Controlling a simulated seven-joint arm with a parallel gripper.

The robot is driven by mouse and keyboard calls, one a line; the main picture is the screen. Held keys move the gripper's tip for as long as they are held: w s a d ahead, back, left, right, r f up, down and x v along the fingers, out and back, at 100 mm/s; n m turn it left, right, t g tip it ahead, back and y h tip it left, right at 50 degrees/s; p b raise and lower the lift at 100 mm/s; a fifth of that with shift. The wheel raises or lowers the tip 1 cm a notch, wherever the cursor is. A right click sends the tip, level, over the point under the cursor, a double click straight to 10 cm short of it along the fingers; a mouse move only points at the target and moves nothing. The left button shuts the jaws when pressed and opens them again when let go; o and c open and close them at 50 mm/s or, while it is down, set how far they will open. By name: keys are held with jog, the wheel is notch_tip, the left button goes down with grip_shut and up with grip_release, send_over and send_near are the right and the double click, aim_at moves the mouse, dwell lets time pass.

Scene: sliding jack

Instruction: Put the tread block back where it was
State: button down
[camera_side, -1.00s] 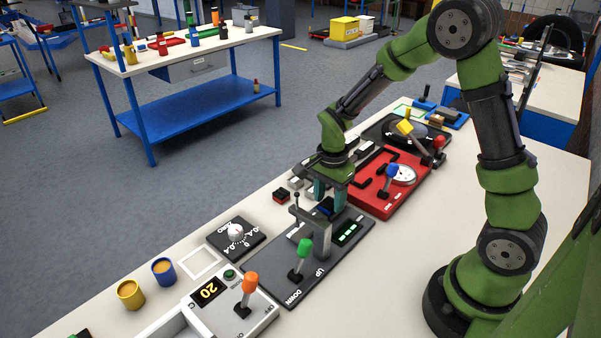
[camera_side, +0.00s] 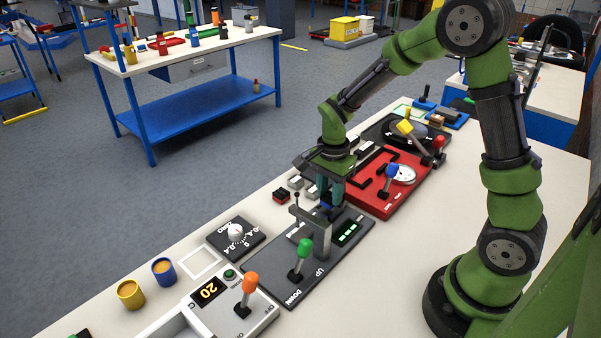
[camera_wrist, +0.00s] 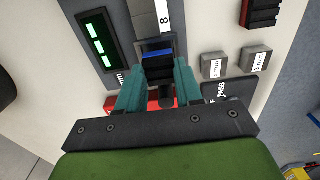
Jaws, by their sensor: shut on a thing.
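A dark ridged block with a blue part, which looks like the tread block (camera_wrist: 158,67), is between the teal fingers of my gripper (camera_wrist: 158,88) in the wrist view. My gripper (camera_side: 331,192) is shut on it and points down over the far end of the dark jack board (camera_side: 275,279) in the side view. The fingers hide much of the block there. I cannot tell whether its underside touches the board. A grey post with a bracket (camera_side: 321,243) stands close in front of the fingers. A green-knobbed UP/DOWN lever (camera_side: 304,247) stands on the near part.
A lit green bar display (camera_side: 348,232) lies beside the gripper. Small grey labelled blocks (camera_wrist: 214,65) and a red block with a black ridged top (camera_side: 281,196) sit left of the board. A red panel with a blue lever (camera_side: 392,170) lies beyond it.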

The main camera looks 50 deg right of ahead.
aim_at(329, 197)
jog(key=shift+r, duration=1.6)
jog(key=shift+a+f, duration=0.1)
jog(key=w+a+r, duration=0.3)
jog(key=w+a, duration=0.7)
jog(key=w, duration=0.3)
notch_tip(329, 197, down, 10)
jog(key=shift+r, duration=0.2)
